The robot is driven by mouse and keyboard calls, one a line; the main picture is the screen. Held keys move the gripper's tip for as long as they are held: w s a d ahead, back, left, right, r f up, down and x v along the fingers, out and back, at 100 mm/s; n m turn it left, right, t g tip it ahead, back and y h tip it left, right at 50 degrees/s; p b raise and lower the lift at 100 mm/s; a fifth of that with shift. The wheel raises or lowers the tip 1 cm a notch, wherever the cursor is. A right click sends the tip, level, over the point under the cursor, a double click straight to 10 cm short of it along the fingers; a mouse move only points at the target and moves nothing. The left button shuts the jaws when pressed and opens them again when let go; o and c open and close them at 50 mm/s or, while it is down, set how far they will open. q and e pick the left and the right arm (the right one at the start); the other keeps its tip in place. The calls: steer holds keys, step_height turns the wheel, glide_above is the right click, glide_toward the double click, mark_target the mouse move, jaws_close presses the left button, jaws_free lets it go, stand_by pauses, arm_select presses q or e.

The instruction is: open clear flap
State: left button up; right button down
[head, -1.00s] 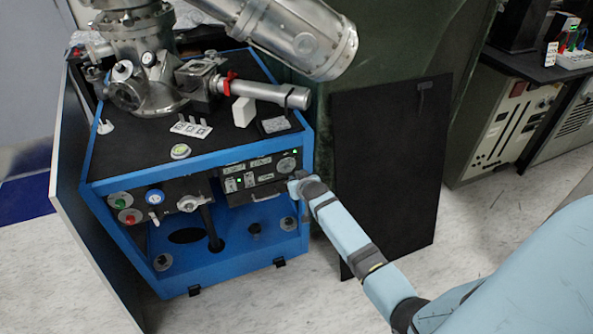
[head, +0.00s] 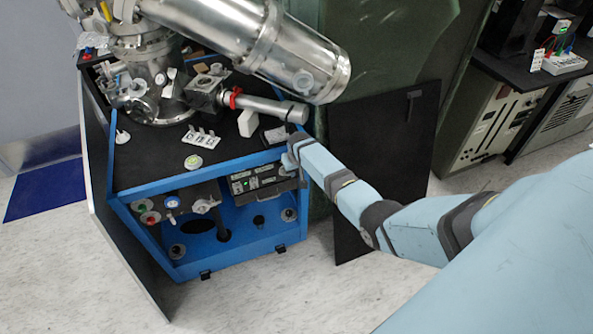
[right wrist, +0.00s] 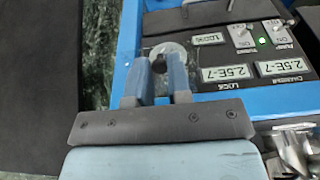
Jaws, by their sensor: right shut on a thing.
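My right gripper (head: 290,160) is at the upper right of the blue cabinet's front, at the right end of the black control panel (head: 257,181). In the right wrist view its two blue fingers (right wrist: 157,82) close around the middle of a round silver knob (right wrist: 165,53) on that panel. The fingertips and the gripped part are partly hidden. The panel also shows there, with lit displays (right wrist: 224,72) and small switches. I cannot make out a clear flap in either view. My left gripper is not in view.
The blue cabinet (head: 157,178) carries a steel vacuum chamber (head: 158,88) with a thick tube (head: 260,50) above the panel. A white switch plate (head: 201,139) lies on its top. A black board (head: 385,150) stands at the right. Open floor (head: 300,290) lies in front.

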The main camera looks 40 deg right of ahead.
steer(key=shift+w+d+r+g+y+b, duration=0.1)
steer(key=shift+w+r+g+y+b, duration=0.1)
steer(key=shift+w+r+g, duration=0.35)
steer(key=shift+w+d+r+g+y+b, duration=0.1)
steer(key=shift+w+r+g+b, duration=0.1)
steer(key=shift+r+g, duration=0.5)
steer(key=shift+f+g, duration=0.2)
steer(key=shift+g, duration=0.05)
